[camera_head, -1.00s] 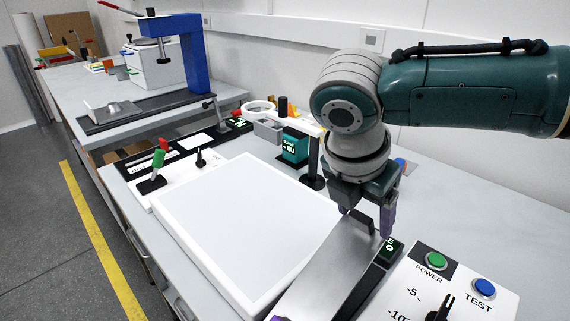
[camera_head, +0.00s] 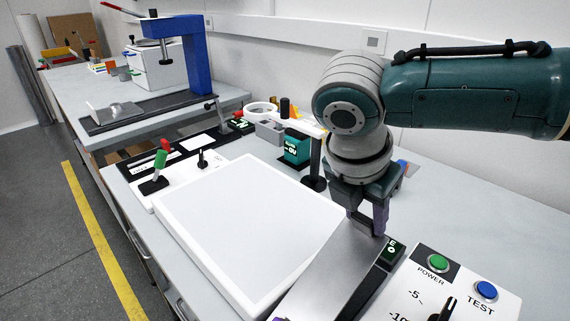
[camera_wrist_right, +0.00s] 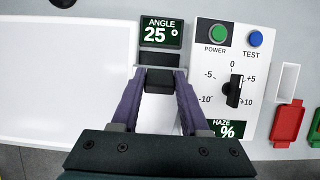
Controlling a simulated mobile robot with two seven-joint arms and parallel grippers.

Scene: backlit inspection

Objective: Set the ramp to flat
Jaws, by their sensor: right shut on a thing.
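The ramp (camera_head: 335,270) is a long grey metal plate at the front, tilted up, beside the large white panel. My right gripper (camera_head: 368,222) is at its raised far end. In the right wrist view the purple fingers of my right gripper (camera_wrist_right: 160,82) are shut on the ramp's dark handle (camera_wrist_right: 159,84). The handle is mostly hidden by the fingers in the head view. The angle display (camera_wrist_right: 161,33) reads 25°; it also shows, small, in the head view (camera_head: 394,250). My left gripper is not in view.
The white panel (camera_head: 250,225) lies left of the ramp. A control box (camera_head: 440,290) with green and blue buttons and a black knob stands right of it. A dark post (camera_head: 314,165) stands close behind the gripper. Red and green trays (camera_wrist_right: 287,122) lie at the right in the wrist view.

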